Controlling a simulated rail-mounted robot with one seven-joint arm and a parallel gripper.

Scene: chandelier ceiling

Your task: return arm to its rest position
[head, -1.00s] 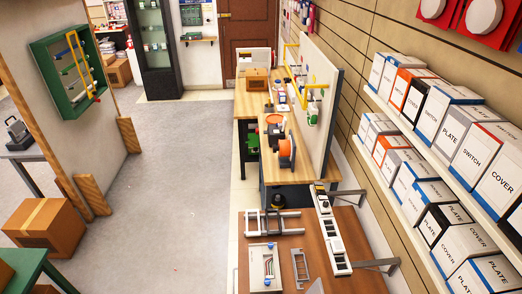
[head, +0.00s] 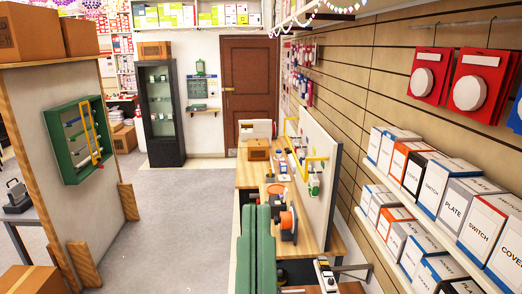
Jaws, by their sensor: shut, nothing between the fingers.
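Two long green parts of my arm (head: 265,250) rise from the bottom edge of the head view, a little left of centre. They stand upright, side by side, and cover part of the long wooden workbench (head: 250,178). My gripper is not visible in this view.
An upright panel with yellow tubing (head: 318,180) and an orange round item (head: 287,222) stand on the workbench. Boxed goods fill the shelves (head: 431,213) on the right wall. A board with a green box (head: 78,138) stands left. The grey floor (head: 180,220) between is clear.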

